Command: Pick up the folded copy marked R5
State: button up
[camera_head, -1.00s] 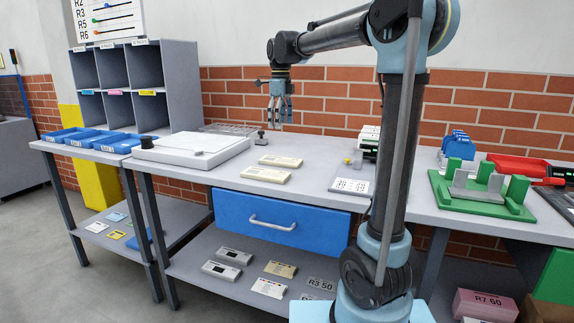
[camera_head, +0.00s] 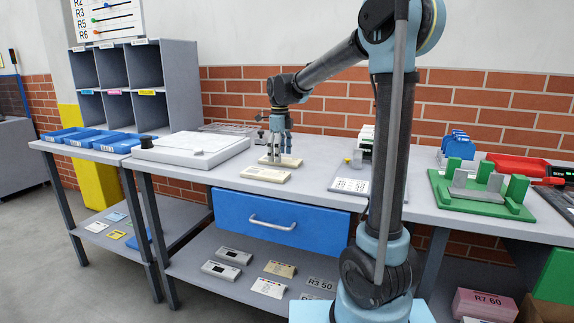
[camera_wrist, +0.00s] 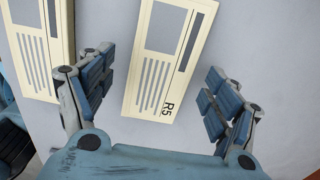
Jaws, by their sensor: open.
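The folded copy marked R5 (camera_wrist: 168,55) is cream, with a grey picture block, a dark bar and printed lines. It lies flat on the grey table. In the wrist view it lies between the two open fingers of my gripper (camera_wrist: 160,78); its marked end is nearest to me. In the head view my gripper (camera_head: 277,157) points down at the rear of two cream copies (camera_head: 289,162) and partly hides it. A second cream copy (camera_head: 265,175) lies just in front; one more copy shows at the left in the wrist view (camera_wrist: 39,60).
A white board-like slab (camera_head: 190,150) lies left of the copies. A printed white sheet or pad (camera_head: 352,186) lies to the right. A blue drawer (camera_head: 280,219) is below the table edge. Green fixtures (camera_head: 482,190) stand farther right.

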jog(key=shift+f, duration=0.65)
jog(key=c, duration=1.2)
